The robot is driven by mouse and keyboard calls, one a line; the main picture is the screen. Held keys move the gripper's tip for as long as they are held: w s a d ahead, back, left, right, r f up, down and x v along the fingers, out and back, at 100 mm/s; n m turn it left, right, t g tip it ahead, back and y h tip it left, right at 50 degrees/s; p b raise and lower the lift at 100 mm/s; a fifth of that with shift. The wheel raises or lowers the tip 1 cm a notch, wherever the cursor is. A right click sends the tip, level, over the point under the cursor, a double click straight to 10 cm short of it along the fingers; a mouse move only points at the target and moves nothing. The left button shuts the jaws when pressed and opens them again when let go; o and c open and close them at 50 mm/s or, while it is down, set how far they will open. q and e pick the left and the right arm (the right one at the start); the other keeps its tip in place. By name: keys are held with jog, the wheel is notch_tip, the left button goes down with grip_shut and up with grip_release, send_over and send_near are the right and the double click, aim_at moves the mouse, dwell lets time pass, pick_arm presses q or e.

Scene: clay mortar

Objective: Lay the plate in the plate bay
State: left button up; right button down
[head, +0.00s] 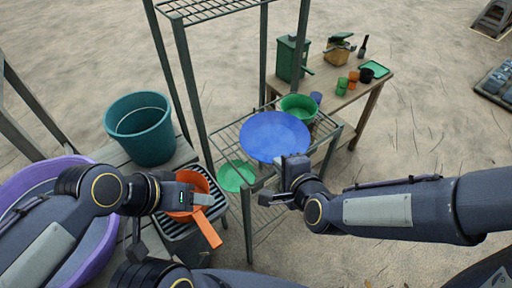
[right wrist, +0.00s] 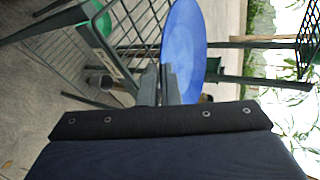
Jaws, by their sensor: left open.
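A blue round plate (head: 273,136) is off the ground at the wire rack, its near edge at my right gripper (head: 291,170). The right wrist view shows the plate (right wrist: 187,45) on edge, with the fingers of my right gripper (right wrist: 167,82) close together on its rim. The wire shelf (head: 228,138) is below and around the plate in the head view. I cannot tell which part is the plate bay. My left gripper (head: 196,188) is open, over an orange pan (head: 207,228) whose handle points toward me.
A green plate (head: 236,176) lies low at the rack's left. A green bowl (head: 298,107) is behind the blue plate. A teal bucket (head: 142,130) and purple tub (head: 98,246) stand left. A wooden bench (head: 357,113) holds cups and a green box. Rack posts (head: 187,82) rise nearby.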

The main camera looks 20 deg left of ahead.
jog(key=s+a+r+n+g+y+b, duration=0.1)
jog(key=s+a+r+n+g+y, duration=0.2)
jog(key=s+a, duration=0.55)
jog(key=b, duration=0.5)
send_over(270, 174)
jog(key=s, duration=0.3)
notch_tip(270, 174, down, 8)
pick_arm(q)
notch_tip(270, 174, down, 7)
jog(key=shift+s+r, duration=0.15)
jog(key=shift+r, duration=0.05)
pick_arm(e)
jog(key=shift+t+h, duration=0.3)
jog(key=shift+w+d+f, duration=0.1)
jog(key=shift+w+f, duration=0.1)
jog(key=shift+f, duration=0.5)
jog(key=shift+w+f, duration=0.15)
jog(key=shift+f, duration=0.55)
jog(key=shift+w+d+f, duration=0.1)
jog(key=shift+w+f, duration=0.1)
jog(key=shift+f, duration=0.5)
pick_arm(q)
jog(key=shift+f, duration=0.1)
jog(key=shift+f, duration=0.1)
pick_arm(e)
jog(key=c, duration=2.1)
grip_release()
jog(key=shift+f, duration=0.15)
jog(key=shift+o, duration=0.9)
